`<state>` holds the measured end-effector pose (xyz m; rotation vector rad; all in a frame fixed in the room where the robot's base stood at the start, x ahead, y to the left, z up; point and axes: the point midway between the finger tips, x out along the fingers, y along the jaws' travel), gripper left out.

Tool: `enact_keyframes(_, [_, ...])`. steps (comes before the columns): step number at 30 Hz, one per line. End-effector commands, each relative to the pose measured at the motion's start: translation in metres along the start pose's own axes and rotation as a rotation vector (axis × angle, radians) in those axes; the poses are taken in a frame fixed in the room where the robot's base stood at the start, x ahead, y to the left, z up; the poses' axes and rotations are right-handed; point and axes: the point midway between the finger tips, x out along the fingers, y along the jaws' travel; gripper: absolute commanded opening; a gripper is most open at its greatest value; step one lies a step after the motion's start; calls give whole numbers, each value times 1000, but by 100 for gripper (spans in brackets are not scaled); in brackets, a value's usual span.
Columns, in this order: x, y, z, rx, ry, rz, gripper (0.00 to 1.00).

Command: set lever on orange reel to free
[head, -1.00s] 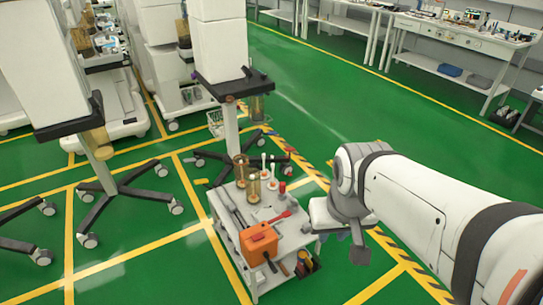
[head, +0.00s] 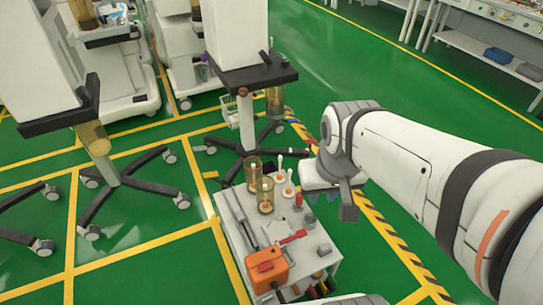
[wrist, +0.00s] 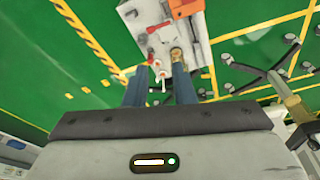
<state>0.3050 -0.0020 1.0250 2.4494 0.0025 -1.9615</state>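The orange reel (head: 268,270) sits on the near end of a small white cart (head: 222,232). It also shows at the top edge of the wrist view (wrist: 185,8), upside down and partly cut off. Its lever is too small to make out. My gripper (head: 348,210) hangs in the air to the right of the cart, apart from the reel. In the wrist view its two blue-grey fingers (wrist: 160,70) are spread with nothing held between them.
Amber cylinders (head: 265,195), white-stemmed items (head: 288,187) and a red tool (head: 293,237) stand or lie on the cart. A wheeled stand (head: 247,120) is behind it. Green floor is free to the right. Workbenches (head: 480,45) line the back right.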

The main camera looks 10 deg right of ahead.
Motion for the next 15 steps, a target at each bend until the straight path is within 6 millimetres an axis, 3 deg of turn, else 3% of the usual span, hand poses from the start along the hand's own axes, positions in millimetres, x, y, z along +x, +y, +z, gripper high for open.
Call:
enact_keyframes(10, [3,0,-1,-2,-3,-2,23])
enact_keyframes(14, [24,-2,-9,-21,-22,-19,23])
enact_keyframes(15, [36,-13,-13,-30,-34,-27,23])
